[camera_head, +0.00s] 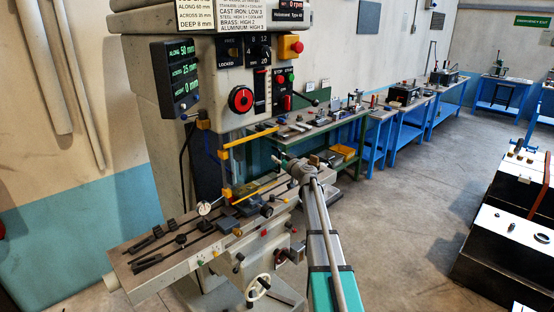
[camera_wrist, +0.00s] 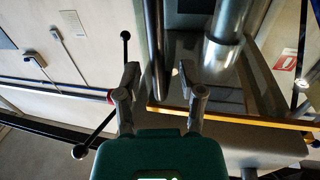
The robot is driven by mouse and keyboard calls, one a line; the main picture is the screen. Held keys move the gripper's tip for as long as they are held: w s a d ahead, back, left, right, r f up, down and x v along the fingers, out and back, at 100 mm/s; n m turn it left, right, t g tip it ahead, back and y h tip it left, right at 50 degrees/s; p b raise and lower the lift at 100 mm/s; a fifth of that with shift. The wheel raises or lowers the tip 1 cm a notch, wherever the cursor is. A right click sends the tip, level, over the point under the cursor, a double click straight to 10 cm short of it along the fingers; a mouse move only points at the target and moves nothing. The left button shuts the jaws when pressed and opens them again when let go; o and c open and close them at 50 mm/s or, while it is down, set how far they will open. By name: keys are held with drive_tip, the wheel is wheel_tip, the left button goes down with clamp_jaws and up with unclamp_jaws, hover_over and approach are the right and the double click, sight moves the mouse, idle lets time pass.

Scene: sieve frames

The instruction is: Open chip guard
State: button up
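The chip guard (camera_head: 250,136) is a clear panel in a yellow frame on the front of the milling machine, above the worktable. Its upper yellow bar slants out to the right and its lower bar runs just above the table. In the wrist view a yellow frame bar (camera_wrist: 260,121) crosses behind the right finger, and an upright edge rises between the fingers. My gripper (camera_head: 284,161) is to the right of the guard. In the wrist view my gripper (camera_wrist: 159,74) is open, with nothing clearly held between its fingers. Whether a finger touches the frame I cannot tell.
The machine's worktable (camera_head: 150,270) holds clamps and a dial gauge (camera_head: 204,208). A handwheel (camera_head: 258,287) sticks out below. The control panel with a red knob (camera_head: 241,99) is above the guard. A green bench (camera_head: 300,132) with tools stands behind.

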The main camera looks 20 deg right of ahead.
clamp_jaws()
